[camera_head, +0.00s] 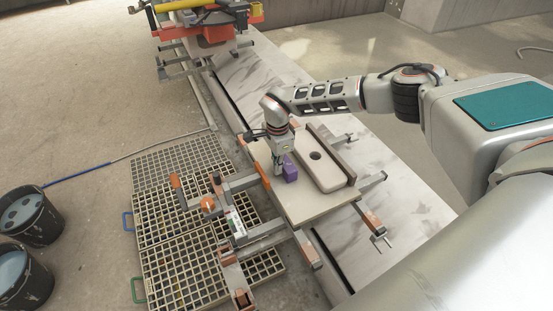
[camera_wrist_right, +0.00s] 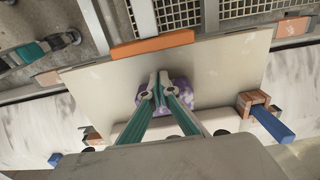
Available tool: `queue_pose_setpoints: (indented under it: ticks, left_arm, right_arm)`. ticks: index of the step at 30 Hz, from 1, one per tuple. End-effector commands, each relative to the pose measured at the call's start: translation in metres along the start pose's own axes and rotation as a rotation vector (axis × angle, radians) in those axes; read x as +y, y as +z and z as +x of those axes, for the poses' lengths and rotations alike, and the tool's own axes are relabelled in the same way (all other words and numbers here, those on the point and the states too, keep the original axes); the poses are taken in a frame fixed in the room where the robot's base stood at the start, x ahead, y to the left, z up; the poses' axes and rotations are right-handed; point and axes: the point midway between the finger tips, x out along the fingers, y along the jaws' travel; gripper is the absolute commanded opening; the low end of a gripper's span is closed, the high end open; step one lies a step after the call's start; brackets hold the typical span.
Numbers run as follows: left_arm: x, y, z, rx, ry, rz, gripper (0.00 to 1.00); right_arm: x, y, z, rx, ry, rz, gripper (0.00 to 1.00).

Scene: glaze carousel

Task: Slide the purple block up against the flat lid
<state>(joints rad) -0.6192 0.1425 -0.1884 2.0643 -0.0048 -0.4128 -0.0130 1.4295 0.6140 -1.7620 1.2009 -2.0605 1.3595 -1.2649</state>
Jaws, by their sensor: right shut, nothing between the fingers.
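The purple block (camera_head: 290,169) stands on a pale board (camera_head: 305,214). The flat lid (camera_head: 327,177), a cream plate with rounded ends and a dark hole, lies on the board to the right of the block, with a narrow gap visible between them. My right gripper (camera_head: 279,170) is shut and empty, fingers pointing down, close beside the block on the side away from the lid. In the right wrist view, the closed fingertips (camera_wrist_right: 158,84) overlap part of the block (camera_wrist_right: 181,94); I cannot tell whether they touch it. My left gripper is not in view.
Several bar clamps surround the board, including one with orange ends (camera_head: 240,203) at the left. A dark rail (camera_head: 330,150) runs along the lid's far side. Grid mats (camera_head: 180,220) and dark buckets (camera_head: 33,215) are on the floor at left. The board's near part is clear.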

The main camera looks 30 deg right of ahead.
Motion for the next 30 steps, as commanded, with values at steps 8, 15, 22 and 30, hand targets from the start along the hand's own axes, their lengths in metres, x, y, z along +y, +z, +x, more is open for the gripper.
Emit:
queue_pose_setpoints:
  ticks: [8,15,22,30]
  left_arm:
    - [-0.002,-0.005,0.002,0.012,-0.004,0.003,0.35]
    - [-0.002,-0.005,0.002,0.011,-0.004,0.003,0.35]
    - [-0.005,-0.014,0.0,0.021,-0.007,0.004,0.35]
    - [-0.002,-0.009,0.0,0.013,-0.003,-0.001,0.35]
  right_arm:
    - [-0.001,0.0,0.014,-0.001,-0.002,0.0,0.0]
    - [-0.001,0.0,0.013,-0.001,-0.003,0.0,0.0]
    - [-0.001,-0.032,0.01,0.001,-0.005,0.006,0.0]
    - [-0.001,-0.052,0.013,0.0,-0.002,0.001,0.0]
